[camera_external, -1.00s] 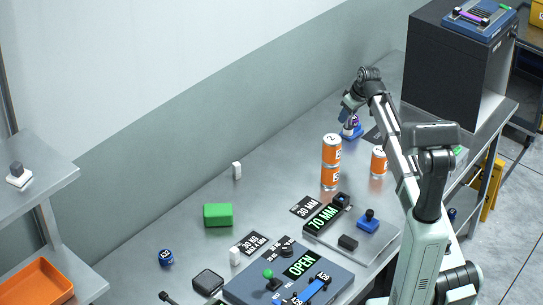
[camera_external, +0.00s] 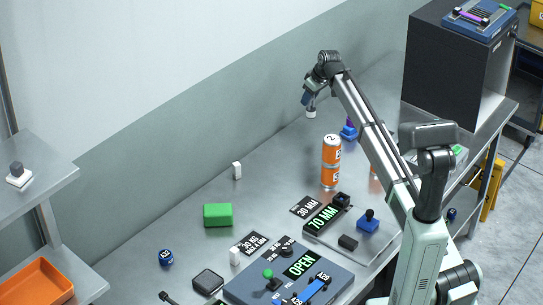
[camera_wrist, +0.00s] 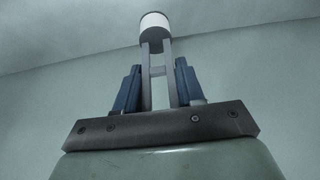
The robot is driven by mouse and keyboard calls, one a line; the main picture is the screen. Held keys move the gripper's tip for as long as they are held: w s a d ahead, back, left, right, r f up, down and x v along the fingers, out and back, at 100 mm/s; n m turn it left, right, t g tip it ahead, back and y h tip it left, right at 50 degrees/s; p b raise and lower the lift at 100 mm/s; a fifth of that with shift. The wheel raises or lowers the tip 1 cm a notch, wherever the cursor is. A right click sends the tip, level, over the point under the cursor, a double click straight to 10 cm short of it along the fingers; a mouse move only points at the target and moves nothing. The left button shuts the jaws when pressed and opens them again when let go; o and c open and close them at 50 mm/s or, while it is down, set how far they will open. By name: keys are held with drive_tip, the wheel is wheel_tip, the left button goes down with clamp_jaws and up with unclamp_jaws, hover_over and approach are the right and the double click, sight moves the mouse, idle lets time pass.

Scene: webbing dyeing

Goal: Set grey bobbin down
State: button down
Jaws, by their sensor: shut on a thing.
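My gripper (camera_external: 308,103) is raised above the back of the metal table, near the wall. It is shut on the grey bobbin (camera_external: 311,114), a small pale cylinder with a darker end, which hangs below the fingers clear of the table. In the wrist view, the bobbin (camera_wrist: 155,21) sits at the fingertips (camera_wrist: 155,43) with a white side and a dark end face. The fingers cover part of it. A blue stand with a purple part (camera_external: 349,130) is on the table to the right of the gripper.
Stacked orange-and-silver cans (camera_external: 331,162) stand below and right of the gripper; another is mostly behind my arm. The table's left back is largely clear.

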sight(309, 114)
drive_tip(key=shift+f, duration=3.8)
drive_tip(key=shift+f, duration=0.1)
drive_tip(key=c, duration=0.7)
unclamp_jaws()
drive_tip(key=v, duration=1.2)
